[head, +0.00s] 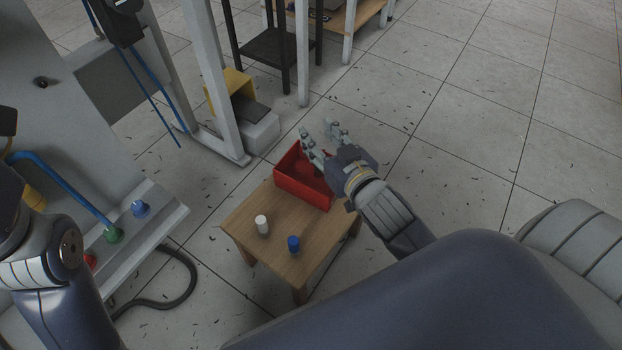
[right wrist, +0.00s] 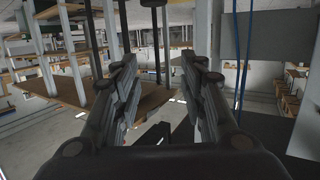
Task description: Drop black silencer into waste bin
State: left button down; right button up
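An open red bin (head: 303,192) sits on the far end of a small wooden table (head: 277,258). My right gripper (head: 322,131) is over the far right side of the bin and hides part of its inside. Its two fingers are spread apart with nothing visible between them. The right wrist view also shows the fingers (right wrist: 158,66) apart and empty. I see no black silencer in either view. I cannot tell whether it lies in the hidden part of the bin. My left arm enters at the left edge, but its gripper is out of the picture.
A white cylinder (head: 262,225) and a blue cylinder (head: 293,244) stand on the near half of the table. A grey machine panel (head: 140,225) with coloured buttons is at the left. A yellow-and-grey pedal box (head: 237,105) is beyond the table.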

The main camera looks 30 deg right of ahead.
jog(key=s+r, duration=0.1)
jog(key=s, duration=0.6)
jog(key=shift+s+r, duration=0.2)
jog(key=shift+r, duration=0.05)
dwell(0.6)
